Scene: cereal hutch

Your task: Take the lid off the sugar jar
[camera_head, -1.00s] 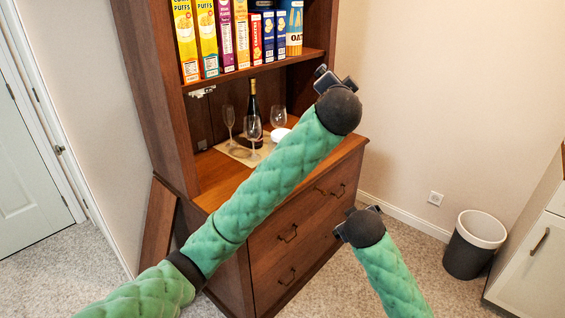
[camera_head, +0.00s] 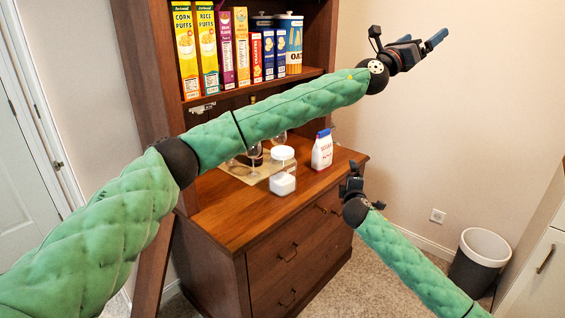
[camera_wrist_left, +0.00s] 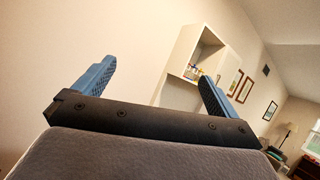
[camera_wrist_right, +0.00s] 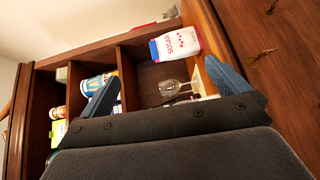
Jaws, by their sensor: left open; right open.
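The sugar jar (camera_head: 283,182) is a clear jar with white contents, standing on the hutch counter. Its white lid (camera_head: 282,153) is on top. My left gripper (camera_head: 441,39) is open and empty, raised to the right of the hutch, well away from the jar; its spread blue fingers show in the left wrist view (camera_wrist_left: 155,85). My right gripper (camera_head: 353,176) is beside the counter's right front edge, to the right of the jar. It is open and empty in the right wrist view (camera_wrist_right: 172,88). The jar cannot be made out in the right wrist view.
A sugar bag (camera_head: 322,150) stands on the counter right of the jar. Cereal boxes (camera_head: 206,50) fill the shelf above. The front left counter is clear.

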